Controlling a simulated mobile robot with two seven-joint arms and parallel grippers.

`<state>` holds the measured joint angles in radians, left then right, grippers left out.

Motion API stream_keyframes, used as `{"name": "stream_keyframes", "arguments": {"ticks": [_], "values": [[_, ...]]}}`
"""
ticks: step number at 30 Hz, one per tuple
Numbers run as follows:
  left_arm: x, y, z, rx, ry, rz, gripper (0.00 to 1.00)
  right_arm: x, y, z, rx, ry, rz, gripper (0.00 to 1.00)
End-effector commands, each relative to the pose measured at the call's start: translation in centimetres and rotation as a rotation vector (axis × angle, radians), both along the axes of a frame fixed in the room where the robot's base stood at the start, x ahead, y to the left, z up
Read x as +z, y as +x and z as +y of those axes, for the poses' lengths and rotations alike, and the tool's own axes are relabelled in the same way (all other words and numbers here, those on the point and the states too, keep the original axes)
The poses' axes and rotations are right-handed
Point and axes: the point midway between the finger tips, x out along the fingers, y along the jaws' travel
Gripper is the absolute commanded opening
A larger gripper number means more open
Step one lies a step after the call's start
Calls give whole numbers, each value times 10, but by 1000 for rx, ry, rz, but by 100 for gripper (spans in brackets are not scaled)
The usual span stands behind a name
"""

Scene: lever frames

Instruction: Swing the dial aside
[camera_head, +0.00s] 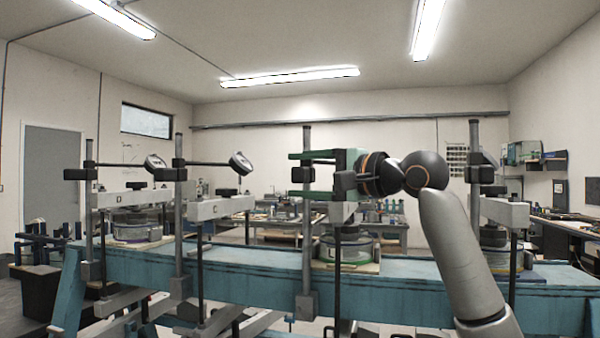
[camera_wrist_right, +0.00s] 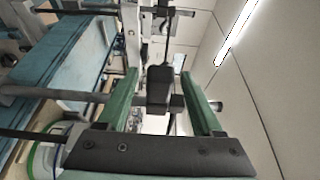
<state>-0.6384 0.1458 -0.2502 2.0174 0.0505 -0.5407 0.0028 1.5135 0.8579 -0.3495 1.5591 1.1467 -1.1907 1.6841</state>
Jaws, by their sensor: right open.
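Two round dials, the left one (camera_head: 155,163) and the nearer one (camera_head: 240,163), stand on dark horizontal arms from posts on the blue bench. My right gripper (camera_head: 298,174) has green fingers pointing left, level with a black clamp block (camera_head: 302,175) on the third post (camera_head: 307,240). In the right wrist view, the gripper (camera_wrist_right: 158,77) is open, with a black block (camera_wrist_right: 160,86) between its fingers and gaps on both sides. I cannot tell whether it touches. No dial shows at this third post; my gripper may hide it. My left gripper is not in view.
The blue bench (camera_head: 400,290) carries several lever stations with pale beams, such as one (camera_head: 222,207) left of my gripper and one (camera_head: 505,211) at right. Thin dark rods and posts stand close around. Shop benches line the back wall. The space above the posts is clear.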

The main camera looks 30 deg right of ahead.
Motion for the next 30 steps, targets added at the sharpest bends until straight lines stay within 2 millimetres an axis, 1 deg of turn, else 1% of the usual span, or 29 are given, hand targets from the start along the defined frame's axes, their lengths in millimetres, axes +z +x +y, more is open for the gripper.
{"name": "stream_keyframes", "arguments": {"ticks": [3, 10, 11, 28, 30], "values": [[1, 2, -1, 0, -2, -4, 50, 0, 4, 1, -1, 0, -1, 68], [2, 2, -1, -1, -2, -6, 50, 0, 5, 1, -1, 0, 0, 68], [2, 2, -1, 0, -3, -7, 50, 0, 5, 1, -1, 0, 0, 65], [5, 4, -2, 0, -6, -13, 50, 0, 4, 1, -1, 0, 0, 1], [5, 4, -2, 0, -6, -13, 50, 0, 4, 1, -1, 0, 0, 0]]}}
